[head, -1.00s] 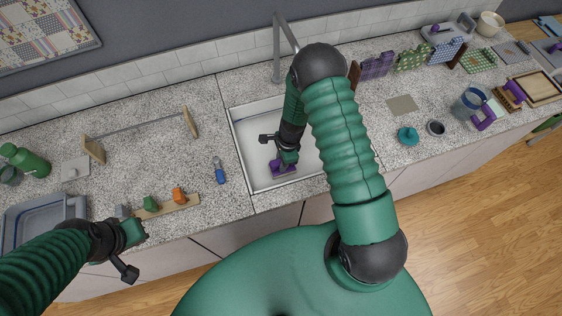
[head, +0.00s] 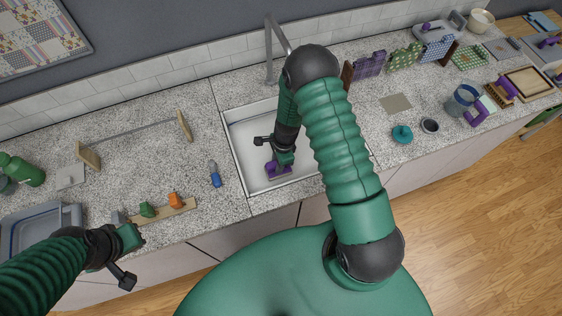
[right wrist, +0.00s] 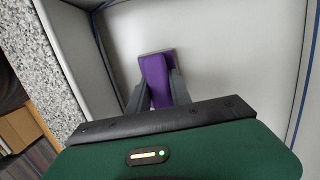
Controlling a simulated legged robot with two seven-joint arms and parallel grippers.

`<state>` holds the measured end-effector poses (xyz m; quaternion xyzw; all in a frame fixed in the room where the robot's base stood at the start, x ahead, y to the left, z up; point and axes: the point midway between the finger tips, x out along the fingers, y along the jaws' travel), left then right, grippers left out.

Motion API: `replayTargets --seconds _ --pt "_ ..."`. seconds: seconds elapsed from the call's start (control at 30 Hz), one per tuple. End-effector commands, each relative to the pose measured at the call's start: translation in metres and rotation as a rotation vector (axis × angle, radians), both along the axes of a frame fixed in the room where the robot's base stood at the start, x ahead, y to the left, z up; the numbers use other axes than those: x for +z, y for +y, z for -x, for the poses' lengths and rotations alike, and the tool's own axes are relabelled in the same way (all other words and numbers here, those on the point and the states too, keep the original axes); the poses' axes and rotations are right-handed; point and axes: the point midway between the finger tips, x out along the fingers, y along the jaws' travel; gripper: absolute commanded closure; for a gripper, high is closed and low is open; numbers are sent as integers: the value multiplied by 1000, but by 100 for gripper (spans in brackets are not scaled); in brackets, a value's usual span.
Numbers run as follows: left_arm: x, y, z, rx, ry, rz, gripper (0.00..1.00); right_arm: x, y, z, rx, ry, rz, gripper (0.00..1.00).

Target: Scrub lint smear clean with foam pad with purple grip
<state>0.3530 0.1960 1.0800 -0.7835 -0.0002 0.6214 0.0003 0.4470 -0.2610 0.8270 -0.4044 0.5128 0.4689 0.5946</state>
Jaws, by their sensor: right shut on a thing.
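The foam pad with the purple grip (head: 278,172) is down in the white sink (head: 245,150), near its front side. My right gripper (head: 284,160) reaches into the sink from above and is shut on the purple grip. In the right wrist view the purple grip (right wrist: 157,82) sits between the two grey fingers, over the pale sink floor (right wrist: 225,60). I cannot make out a lint smear; the pad, gripper and arm hide part of the sink. My left gripper (head: 132,238) hangs at the counter's front edge, near a wooden strip; its jaws are unclear.
A faucet (head: 270,50) stands behind the sink. Left of it are a blue-handled tool (head: 215,175), a wooden strip (head: 165,210) with coloured pieces and a grey basin (head: 35,230). To the right are a teal knobbed item (head: 402,134), a dark cup (head: 430,126) and a purple-handled brush (head: 505,92).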

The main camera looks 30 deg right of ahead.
Motion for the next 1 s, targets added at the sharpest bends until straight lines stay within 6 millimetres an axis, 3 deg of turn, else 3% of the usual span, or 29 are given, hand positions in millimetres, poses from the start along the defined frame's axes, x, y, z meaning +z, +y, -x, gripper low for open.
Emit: replayTargets --seconds 0.37,0.8,1.0 --pt "1 0 0 0 0 0 100 0 3 -1 0 0 0 100" --pt "-2 0 0 0 0 0 100 -1 -18 4 -2 0 1 100" --pt "-2 0 0 0 0 0 100 -1 -19 4 -1 0 1 100"
